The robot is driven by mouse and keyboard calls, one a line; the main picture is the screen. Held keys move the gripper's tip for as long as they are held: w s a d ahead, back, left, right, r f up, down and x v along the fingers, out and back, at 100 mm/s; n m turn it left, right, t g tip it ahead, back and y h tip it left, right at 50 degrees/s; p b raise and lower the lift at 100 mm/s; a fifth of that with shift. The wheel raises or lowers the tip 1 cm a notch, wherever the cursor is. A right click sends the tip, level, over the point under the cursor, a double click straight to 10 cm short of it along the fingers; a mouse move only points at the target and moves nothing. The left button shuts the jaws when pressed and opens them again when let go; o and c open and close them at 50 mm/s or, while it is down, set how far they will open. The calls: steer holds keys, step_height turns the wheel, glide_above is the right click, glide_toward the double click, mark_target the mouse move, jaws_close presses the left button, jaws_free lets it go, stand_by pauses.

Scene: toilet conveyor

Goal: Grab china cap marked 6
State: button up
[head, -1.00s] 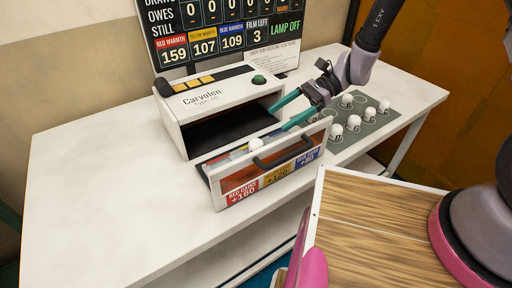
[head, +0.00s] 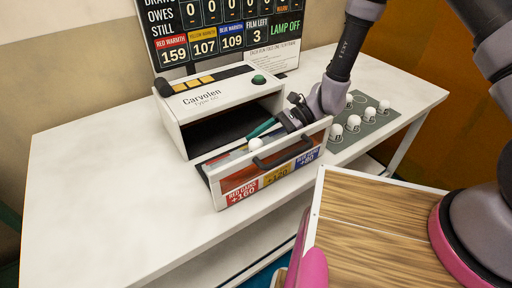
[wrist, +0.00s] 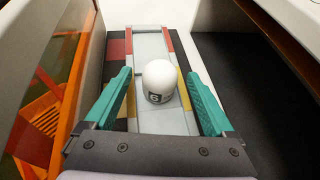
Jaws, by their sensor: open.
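A white rounded cap (wrist: 159,77) with a dark "6" on its side stands on a grey strip in the pulled-out drawer. In the head view the white cap (head: 255,144) shows near the drawer's front wall. My gripper (head: 262,134) reaches low into the drawer beside it. In the wrist view the teal fingers of my gripper (wrist: 160,88) are open, one on each side of the cap, with gaps to both. A second teal finger is mostly hidden in the head view.
The drawer front (head: 265,172) has a dark handle and stands close to my gripper. The white Carvolen box (head: 215,98) rises behind. Several white caps stand on a grey mat (head: 379,122) at the right. The table's left side is clear.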

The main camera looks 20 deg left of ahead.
jaws_close()
steer(key=shift+r, duration=0.15)
